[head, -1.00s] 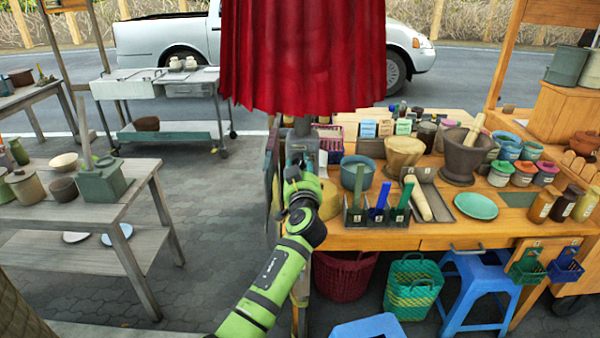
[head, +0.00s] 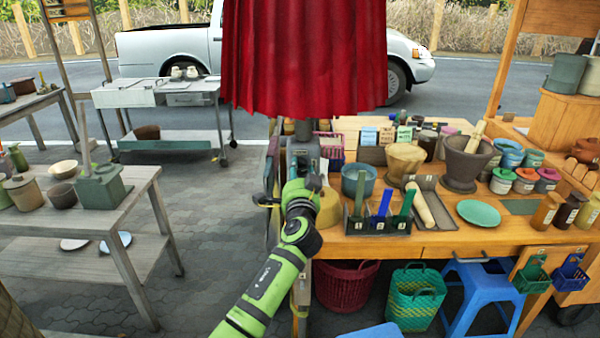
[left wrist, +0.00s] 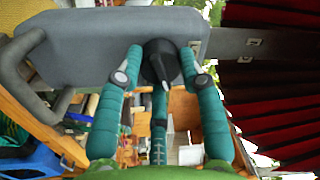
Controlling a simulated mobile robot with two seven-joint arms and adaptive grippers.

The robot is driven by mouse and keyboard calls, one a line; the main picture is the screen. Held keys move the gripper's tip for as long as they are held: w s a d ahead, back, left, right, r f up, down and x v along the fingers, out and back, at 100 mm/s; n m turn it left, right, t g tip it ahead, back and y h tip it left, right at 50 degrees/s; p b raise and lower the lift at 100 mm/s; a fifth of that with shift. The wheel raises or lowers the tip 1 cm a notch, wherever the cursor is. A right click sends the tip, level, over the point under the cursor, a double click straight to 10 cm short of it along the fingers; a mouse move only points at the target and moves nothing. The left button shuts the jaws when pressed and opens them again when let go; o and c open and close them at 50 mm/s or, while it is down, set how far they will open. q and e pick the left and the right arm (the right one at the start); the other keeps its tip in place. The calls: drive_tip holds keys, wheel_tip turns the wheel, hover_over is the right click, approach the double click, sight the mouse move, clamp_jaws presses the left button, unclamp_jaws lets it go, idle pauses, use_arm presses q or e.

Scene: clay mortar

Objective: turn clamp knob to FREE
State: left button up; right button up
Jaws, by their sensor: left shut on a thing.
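A dark round clamp knob (left wrist: 160,62) with a raised bar sits on a grey clamp housing (left wrist: 100,35) in the left wrist view. My left gripper (left wrist: 160,75) has its teal fingers on either side of the knob and is shut on it. Which way the knob points against any marking cannot be read. In the head view my left gripper (head: 300,170) is at the grey post (head: 302,145) below the red canopy, and the arm hides the knob there. My right gripper is in neither view.
The red canopy (head: 303,60) hangs just above the clamp. A wooden stall table (head: 350,245) with bowls, mortars and jars stands to the right. A grey table (head: 140,190) with pots is at left. Paved floor between them is open.

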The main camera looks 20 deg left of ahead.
use_arm(q)
drive_tip(key=shift+d+r+m+h+p, duration=0.15)
drive_tip(key=shift+r+m+p, duration=0.1)
drive_tip(key=shift+m, duration=0.8)
drive_tip(key=shift+a+r+m+h+p, duration=0.15)
drive_tip(key=shift+m+p, duration=0.1)
drive_tip(key=shift+m, duration=0.8)
drive_tip(key=shift+d+f, duration=0.15)
drive_tip(key=o, duration=1.2)
drive_tip(key=shift+c, duration=0.2)
drive_tip(key=shift+w+d+f, duration=0.1)
drive_tip(key=shift+f, duration=0.05)
drive_tip(key=shift+f, duration=0.1)
drive_tip(key=shift+s, duration=0.25)
drive_tip(key=v, duration=1.1)
drive_tip(key=shift+s, duration=0.3)
drive_tip(key=shift+d+f, duration=0.1)
drive_tip(key=shift+f, duration=0.05)
